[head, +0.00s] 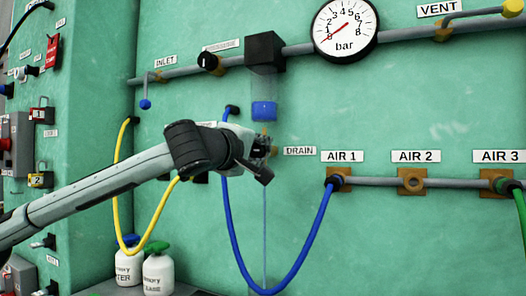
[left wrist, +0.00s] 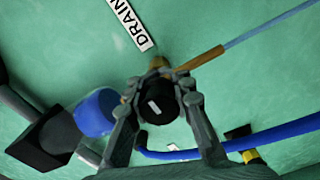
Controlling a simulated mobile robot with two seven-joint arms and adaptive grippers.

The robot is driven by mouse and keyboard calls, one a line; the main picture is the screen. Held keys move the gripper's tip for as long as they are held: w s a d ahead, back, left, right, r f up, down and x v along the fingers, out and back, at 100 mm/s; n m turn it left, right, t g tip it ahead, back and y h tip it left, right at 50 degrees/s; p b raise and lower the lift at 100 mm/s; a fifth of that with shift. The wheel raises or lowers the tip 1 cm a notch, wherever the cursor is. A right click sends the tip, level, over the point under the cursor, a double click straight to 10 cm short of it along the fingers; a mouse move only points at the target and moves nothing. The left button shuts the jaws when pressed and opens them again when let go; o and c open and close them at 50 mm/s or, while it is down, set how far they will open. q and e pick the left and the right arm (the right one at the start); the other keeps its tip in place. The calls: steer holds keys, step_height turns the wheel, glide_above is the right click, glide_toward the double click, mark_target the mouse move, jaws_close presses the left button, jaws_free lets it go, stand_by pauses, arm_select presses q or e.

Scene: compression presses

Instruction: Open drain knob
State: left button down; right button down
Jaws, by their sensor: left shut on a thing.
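The drain knob (left wrist: 160,101) is a round black knob with a short white mark, seen in the left wrist view in front of a brass fitting. My left gripper (head: 265,160) is at the wall below the blue-bottomed filter bowl (head: 264,110) and left of the DRAIN label (head: 299,151). In the left wrist view its fingers lie on both sides of the knob, shut on it. The white mark is slanted. In the head view the knob is hidden by the gripper. My right gripper is not in view.
A blue hose (head: 238,250) hangs in a loop beneath my left gripper. A pressure gauge (head: 345,28) and pipe run above. AIR 1 (head: 342,156) and other outlets lie to the right. Two white bottles (head: 158,272) stand below left.

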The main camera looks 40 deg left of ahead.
arm_select(q)
steer(key=c, duration=1.3)
jaws_free()
steer(key=shift+s+d+r, duration=0.1)
steer(key=shift+s, duration=0.05)
steer(key=shift+s+d+r, duration=0.1)
steer(key=shift+s+d, duration=0.05)
steer(key=shift+s, duration=0.35)
steer(key=v, duration=1)
steer(key=shift+s, duration=0.35)
